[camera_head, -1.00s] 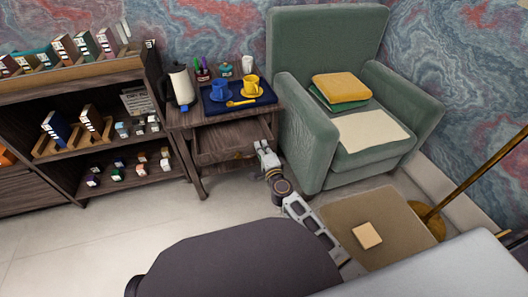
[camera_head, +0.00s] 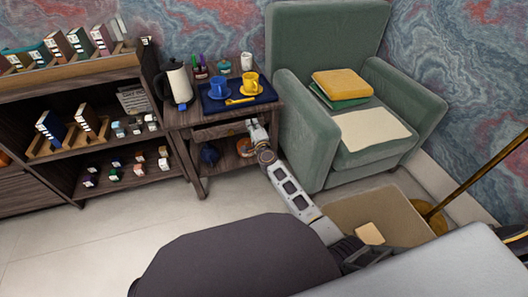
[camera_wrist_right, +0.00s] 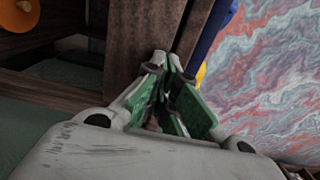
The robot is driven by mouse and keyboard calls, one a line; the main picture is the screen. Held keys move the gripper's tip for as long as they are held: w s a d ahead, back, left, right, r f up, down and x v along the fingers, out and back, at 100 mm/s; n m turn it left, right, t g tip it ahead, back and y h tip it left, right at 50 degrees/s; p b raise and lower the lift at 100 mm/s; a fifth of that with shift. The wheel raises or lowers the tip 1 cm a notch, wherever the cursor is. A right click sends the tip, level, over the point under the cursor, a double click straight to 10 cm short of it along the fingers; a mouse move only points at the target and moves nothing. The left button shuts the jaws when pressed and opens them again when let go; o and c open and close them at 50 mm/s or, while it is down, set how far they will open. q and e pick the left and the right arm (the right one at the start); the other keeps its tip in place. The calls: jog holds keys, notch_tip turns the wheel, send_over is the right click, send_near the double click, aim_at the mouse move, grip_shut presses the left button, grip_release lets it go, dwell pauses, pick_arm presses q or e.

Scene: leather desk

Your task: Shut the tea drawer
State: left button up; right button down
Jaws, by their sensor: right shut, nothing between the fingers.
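The tea drawer (camera_head: 218,131) is in the small dark wood side table (camera_head: 181,118), under its top. Its front now sits close in under the tabletop, and no open inside shows in the head view. I cannot tell whether a thin gap is left. My right gripper (camera_head: 254,126) is at the right end of the drawer front, shut and empty. In the right wrist view the gripper (camera_wrist_right: 172,92) has its green-padded fingers together, close to the dark wood. I cannot tell if they touch it. My left gripper is not in view.
A blue tray (camera_head: 213,108) with a blue cup and a yellow cup (camera_head: 250,82) stands on the side table, beside a white kettle (camera_head: 179,82). A green armchair (camera_head: 318,135) stands close on the right. Shelves (camera_head: 60,165) stand left.

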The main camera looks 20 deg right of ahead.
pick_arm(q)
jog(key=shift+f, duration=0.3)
pick_arm(e)
jog(key=shift+w, duration=0.4)
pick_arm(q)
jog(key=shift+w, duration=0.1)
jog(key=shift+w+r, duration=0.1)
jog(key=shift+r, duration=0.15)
pick_arm(e)
jog(key=shift+s, duration=0.15)
